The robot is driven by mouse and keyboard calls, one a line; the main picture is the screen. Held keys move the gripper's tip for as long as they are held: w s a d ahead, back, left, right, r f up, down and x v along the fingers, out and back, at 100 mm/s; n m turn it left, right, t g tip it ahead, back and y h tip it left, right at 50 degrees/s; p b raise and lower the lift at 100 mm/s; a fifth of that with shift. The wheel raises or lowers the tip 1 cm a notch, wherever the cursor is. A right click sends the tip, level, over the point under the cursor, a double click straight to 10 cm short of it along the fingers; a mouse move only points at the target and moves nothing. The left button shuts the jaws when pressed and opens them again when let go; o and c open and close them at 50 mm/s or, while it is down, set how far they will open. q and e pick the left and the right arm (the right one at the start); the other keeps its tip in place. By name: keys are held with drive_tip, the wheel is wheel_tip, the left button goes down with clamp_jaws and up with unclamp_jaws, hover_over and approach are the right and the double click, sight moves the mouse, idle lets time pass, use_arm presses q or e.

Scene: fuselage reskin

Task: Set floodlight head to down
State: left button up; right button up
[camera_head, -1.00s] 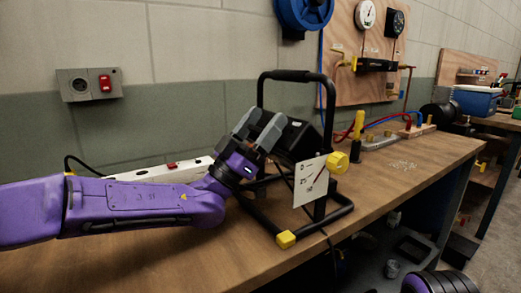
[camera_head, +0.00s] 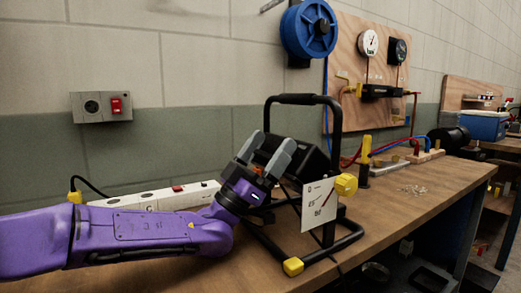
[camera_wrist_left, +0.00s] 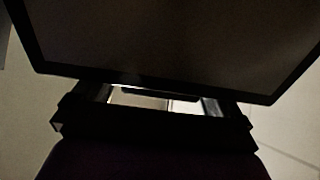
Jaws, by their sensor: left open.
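The black floodlight head (camera_head: 305,158) sits in a black tubular stand (camera_head: 334,115) on the bench. In the left wrist view a large dark panel, apparently the head (camera_wrist_left: 180,40), fills the top; that view is very dark. My right gripper is not in view.
A white power strip (camera_head: 150,200) lies behind my left arm. A gauge board (camera_head: 368,70) stands behind. The wooden bench top (camera_head: 410,200) is mostly clear right of the stand.

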use_arm(q)
drive_tip(key=s+a, duration=0.7)
drive_tip(key=a, duration=0.3)
drive_tip(key=shift+s+a+f+b, duration=0.15)
drive_tip(key=shift+a+f+b, duration=0.05)
drive_tip(key=shift+f+b, duration=0.25)
